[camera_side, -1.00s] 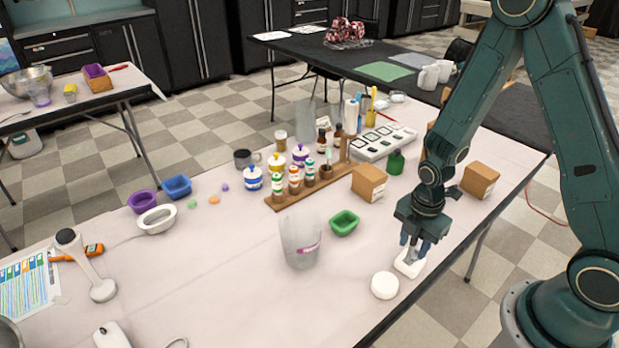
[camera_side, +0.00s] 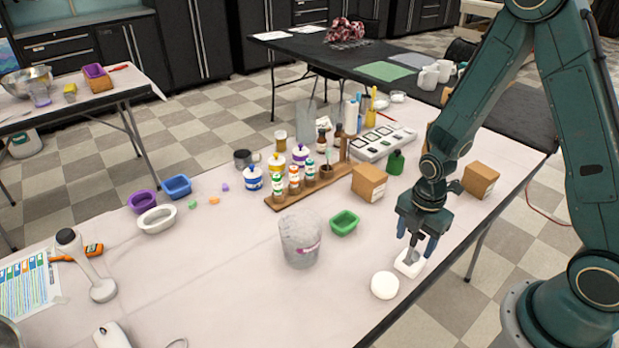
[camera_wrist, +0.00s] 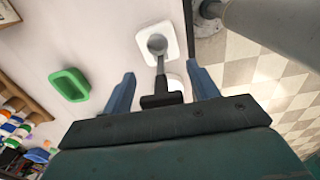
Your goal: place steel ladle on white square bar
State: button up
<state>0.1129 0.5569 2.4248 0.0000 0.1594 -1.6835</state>
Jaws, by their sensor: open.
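The white square bar (camera_side: 404,270) lies flat near the table's right front edge; it shows at the top of the wrist view (camera_wrist: 171,32). The grey steel ladle (camera_side: 411,258) has its bowl on the bar's top face, inside the bar's outline in the wrist view (camera_wrist: 157,44). Its stem runs back toward my gripper. My gripper (camera_side: 417,243) is directly above, fingers spread apart. In the wrist view, my gripper (camera_wrist: 162,72) has a finger either side of the stem, with gaps. The handle's far end is hard to tell from the dark part between the fingers.
A white round bar (camera_side: 385,285) lies just front-left of the square bar. A green dish (camera_side: 344,222), a translucent bucket (camera_side: 300,243) and a cardboard box (camera_side: 369,183) stand to the left. A second box (camera_side: 480,180) stands behind right. The front middle table is clear.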

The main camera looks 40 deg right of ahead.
jog(key=shift+r, duration=5.35)
jog(key=shift+s+r+m, duration=0.1)
jog(key=shift+r+m, duration=0.2)
jog(key=shift+r, duration=0.15)
jog(key=s+a+r+m+t, duration=0.1)
jog(key=s+r+m+t, duration=0.1)
jog(key=s+r+m, duration=0.3)
jog(key=s+a+r+m+t, duration=0.2)
jog(key=s+r+m, duration=0.4)
jog(key=r+m, duration=0.6)
jog(key=shift+s+a+r+t, duration=0.15)
jog(key=shift+s+r+t, duration=0.2)
jog(key=shift+t, duration=0.45)
